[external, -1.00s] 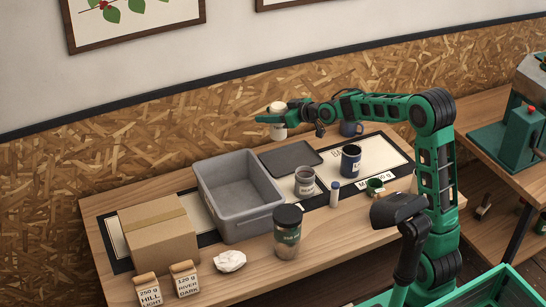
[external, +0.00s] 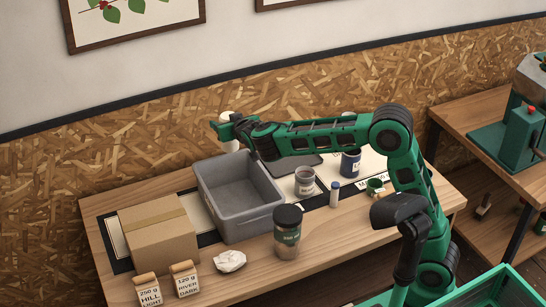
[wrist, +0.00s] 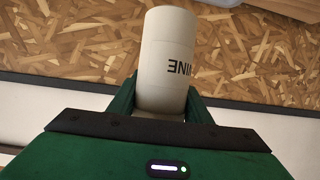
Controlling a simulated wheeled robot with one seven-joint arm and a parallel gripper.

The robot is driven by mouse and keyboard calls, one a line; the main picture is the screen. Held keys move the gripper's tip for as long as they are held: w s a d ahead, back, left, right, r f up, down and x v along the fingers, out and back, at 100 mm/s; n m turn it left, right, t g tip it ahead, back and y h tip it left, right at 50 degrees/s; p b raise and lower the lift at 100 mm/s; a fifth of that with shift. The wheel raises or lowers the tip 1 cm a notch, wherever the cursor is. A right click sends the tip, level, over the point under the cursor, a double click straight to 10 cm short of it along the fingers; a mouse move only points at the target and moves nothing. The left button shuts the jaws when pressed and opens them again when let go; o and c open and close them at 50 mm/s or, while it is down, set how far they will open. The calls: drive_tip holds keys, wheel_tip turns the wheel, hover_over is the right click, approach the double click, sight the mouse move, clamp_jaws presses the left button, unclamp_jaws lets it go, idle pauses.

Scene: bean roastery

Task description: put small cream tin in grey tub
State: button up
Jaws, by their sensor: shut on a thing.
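The small cream tin (wrist: 165,50) is between the fingers of my gripper (wrist: 165,108) in the wrist view, with dark lettering on its side. In the external view the tin (external: 229,118) shows partly behind my gripper (external: 228,131), which is shut on it. The tin is held up near the back edge of the grey tub (external: 258,222), above the tub's height in the picture. The tub stands open on the table, and the part of its inside that shows is empty.
A cardboard box (external: 158,236) stands left of the tub. A dark-lidded jar (external: 287,232), a grey tin (external: 305,181) and a blue tin (external: 350,163) stand to its right.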

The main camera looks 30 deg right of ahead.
sight(222, 171)
drive_tip(key=shift+s+a+r, duration=0.1)
drive_tip(key=shift+s+a, duration=0.6)
wheel_tip(222, 171, down, 20)
drive_tip(key=shift+w+d+f, duration=0.1)
drive_tip(key=shift+f, duration=0.05)
drive_tip(key=shift+f, duration=0.1)
drive_tip(key=o, duration=1.4)
drive_tip(key=shift+c, duration=0.2)
